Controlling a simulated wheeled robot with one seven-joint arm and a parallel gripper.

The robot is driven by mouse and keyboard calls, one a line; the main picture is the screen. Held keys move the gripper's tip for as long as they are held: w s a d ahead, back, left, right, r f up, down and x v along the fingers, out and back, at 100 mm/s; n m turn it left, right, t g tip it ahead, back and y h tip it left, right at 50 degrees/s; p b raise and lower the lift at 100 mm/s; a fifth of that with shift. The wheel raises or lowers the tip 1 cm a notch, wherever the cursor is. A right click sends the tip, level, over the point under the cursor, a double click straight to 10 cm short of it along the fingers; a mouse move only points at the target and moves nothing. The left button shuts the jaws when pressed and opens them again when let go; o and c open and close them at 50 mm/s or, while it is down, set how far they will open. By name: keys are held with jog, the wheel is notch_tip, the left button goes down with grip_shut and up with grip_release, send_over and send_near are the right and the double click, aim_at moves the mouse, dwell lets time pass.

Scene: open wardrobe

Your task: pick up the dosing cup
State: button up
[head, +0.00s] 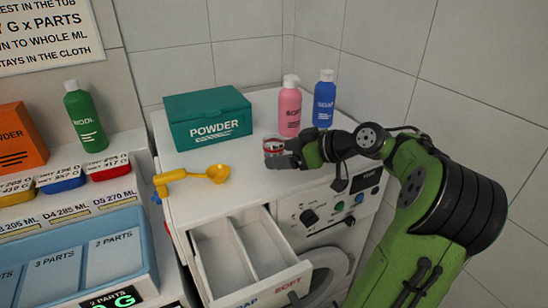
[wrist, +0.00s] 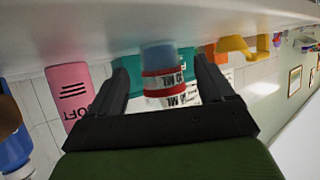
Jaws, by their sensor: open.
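In the wrist view, which looks upside down, the cup (wrist: 163,86) sits between the two black fingers of my gripper (wrist: 164,68). A gap shows on each side, so the fingers are around it without visibly touching it. My gripper is open.
Behind the cup stand a pink SOFT bottle (head: 289,108) and a blue bottle (head: 324,100). A teal POWDER box (head: 208,117) is at the back left and a yellow scoop (head: 193,176) lies at the left. An open divided drawer (head: 243,256) juts out below.

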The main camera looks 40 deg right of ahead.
aim_at(274, 154)
jog(key=x, duration=0.3)
jog(key=shift+w+a+f+b, duration=0.15)
jog(key=shift+w+b, duration=0.1)
jog(key=shift+b, duration=0.05)
jog(key=shift+s, duration=0.1)
jog(key=c, duration=1.1)
jog(key=shift+o, duration=0.2)
notch_tip(274, 154, up, 18)
jog(key=p, duration=0.8)
